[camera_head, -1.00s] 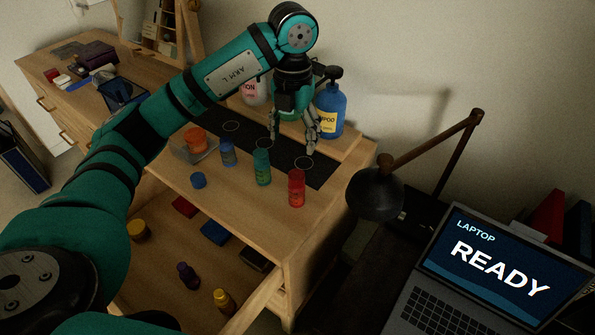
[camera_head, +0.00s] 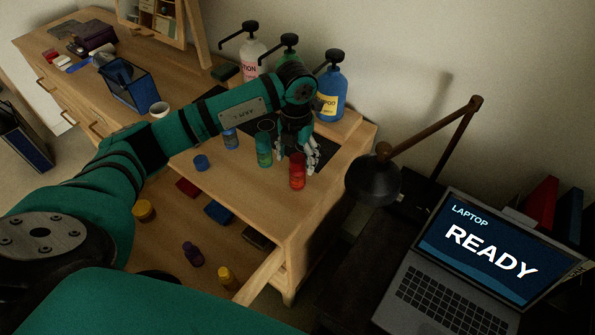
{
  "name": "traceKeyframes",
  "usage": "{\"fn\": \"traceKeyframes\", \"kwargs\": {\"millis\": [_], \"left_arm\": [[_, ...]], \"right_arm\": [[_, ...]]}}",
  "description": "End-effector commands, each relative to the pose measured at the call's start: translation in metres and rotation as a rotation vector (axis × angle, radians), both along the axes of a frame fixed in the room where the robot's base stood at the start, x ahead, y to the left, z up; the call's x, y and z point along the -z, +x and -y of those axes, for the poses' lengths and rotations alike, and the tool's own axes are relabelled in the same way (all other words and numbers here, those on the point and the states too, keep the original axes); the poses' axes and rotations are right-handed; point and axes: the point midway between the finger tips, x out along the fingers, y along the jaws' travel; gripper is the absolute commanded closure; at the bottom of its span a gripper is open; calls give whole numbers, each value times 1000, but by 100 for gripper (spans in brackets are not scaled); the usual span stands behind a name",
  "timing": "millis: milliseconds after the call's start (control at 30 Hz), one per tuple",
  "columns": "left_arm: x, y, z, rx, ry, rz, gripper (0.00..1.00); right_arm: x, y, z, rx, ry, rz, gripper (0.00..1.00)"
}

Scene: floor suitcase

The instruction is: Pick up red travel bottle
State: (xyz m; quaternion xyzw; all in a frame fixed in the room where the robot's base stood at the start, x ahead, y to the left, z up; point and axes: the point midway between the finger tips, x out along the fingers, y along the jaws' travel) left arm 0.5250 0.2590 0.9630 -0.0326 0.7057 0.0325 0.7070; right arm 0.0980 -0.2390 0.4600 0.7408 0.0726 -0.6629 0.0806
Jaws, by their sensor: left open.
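The red travel bottle (camera_head: 298,175) stands upright near the front right corner of the dresser top. My left gripper (camera_head: 297,160) is open just behind and above it, with its fingers pointing down. One finger shows to the left of the bottle's top and one to the right. I cannot tell whether they touch it. A green travel bottle (camera_head: 264,153) stands close to the left of the gripper. A blue travel bottle (camera_head: 231,139) stands further left, partly hidden by my left arm. My right gripper is not in view.
Pump bottles, including a blue one (camera_head: 331,95), stand behind the arm. A small blue cap (camera_head: 201,162) lies on the dresser top. The open drawer below holds a yellow bottle (camera_head: 227,279) and a purple bottle (camera_head: 193,254). A lamp (camera_head: 374,180) and a laptop (camera_head: 480,262) are at the right.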

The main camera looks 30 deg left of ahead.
Motion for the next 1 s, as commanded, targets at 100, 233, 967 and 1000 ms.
{"fn": "traceKeyframes", "kwargs": {"millis": [100, 233, 967, 1000], "left_arm": [[15, -4, 5, 0, 0, -7, 33], [34, -3, 6, 0, 1, -4, 33], [43, -3, 5, 1, 1, -1, 86], [43, -3, 5, 1, 1, -1, 91]], "right_arm": [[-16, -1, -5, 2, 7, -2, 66], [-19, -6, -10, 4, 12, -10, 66], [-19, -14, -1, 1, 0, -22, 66], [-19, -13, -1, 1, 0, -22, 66]]}}
